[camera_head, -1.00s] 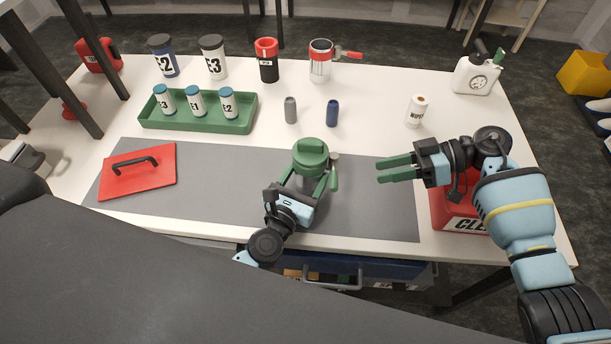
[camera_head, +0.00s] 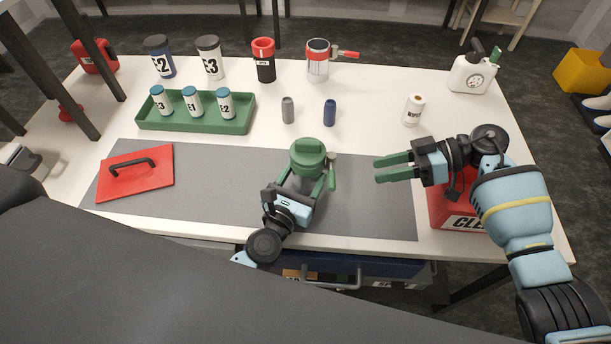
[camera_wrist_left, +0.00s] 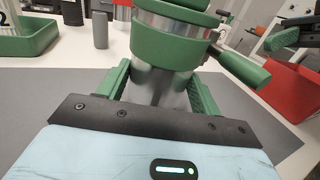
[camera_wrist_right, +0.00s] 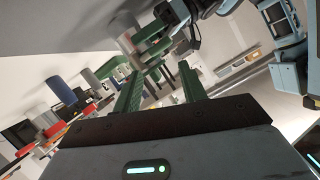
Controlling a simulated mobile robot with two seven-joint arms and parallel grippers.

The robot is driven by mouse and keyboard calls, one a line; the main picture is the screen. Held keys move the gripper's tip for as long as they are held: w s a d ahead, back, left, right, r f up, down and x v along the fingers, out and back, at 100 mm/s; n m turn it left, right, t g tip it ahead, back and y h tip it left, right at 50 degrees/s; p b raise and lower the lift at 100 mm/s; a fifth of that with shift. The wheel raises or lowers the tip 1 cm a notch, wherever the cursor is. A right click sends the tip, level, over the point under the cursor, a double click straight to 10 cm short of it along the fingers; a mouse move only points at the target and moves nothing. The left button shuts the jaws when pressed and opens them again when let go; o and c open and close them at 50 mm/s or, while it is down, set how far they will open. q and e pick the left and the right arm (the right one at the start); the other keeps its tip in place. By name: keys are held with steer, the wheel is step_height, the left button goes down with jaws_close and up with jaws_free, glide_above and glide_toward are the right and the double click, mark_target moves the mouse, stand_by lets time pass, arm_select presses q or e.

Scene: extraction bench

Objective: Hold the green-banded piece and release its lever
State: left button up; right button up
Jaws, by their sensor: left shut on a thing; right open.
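The green-banded piece (camera_head: 308,152) stands upright on the grey mat, with a green top and a metal body. Its green lever (camera_head: 332,177) hangs at its right side; the left wrist view shows the lever (camera_wrist_left: 243,68) sticking out to the right from the green band (camera_wrist_left: 172,48). My left gripper (camera_head: 306,178) is shut on the piece's body from the near side, one finger on each side. My right gripper (camera_head: 378,170) is open and empty, to the right of the lever and apart from it, fingers pointing left. The piece (camera_wrist_right: 148,42) also shows in the right wrist view.
A red bin (camera_head: 452,212) with a partly hidden label stands below my right wrist. A red lid (camera_head: 135,175) with a black handle lies on the mat (camera_head: 220,175) at left. A green tray (camera_head: 195,125) of bottles and two small cylinders stand behind. The mat between lever and right gripper is clear.

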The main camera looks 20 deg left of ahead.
step_height(320, 180, up, 10)
steer(key=m+t+y, duration=0.3)
steer(key=t+y, duration=0.3)
steer(key=y, duration=0.2)
steer(key=m+t+h, duration=0.6)
steer(key=m+h, duration=0.1)
steer(key=m, duration=1.1)
glide_toward(331, 172)
steer(key=f+x, duration=0.1)
steer(key=x, duration=0.6)
steer(key=shift+s+a, duration=0.25)
steer(key=shift+a, duration=0.15)
steer(key=shift+f, duration=0.15)
steer(key=shift+c, duration=0.2)
jaws_close()
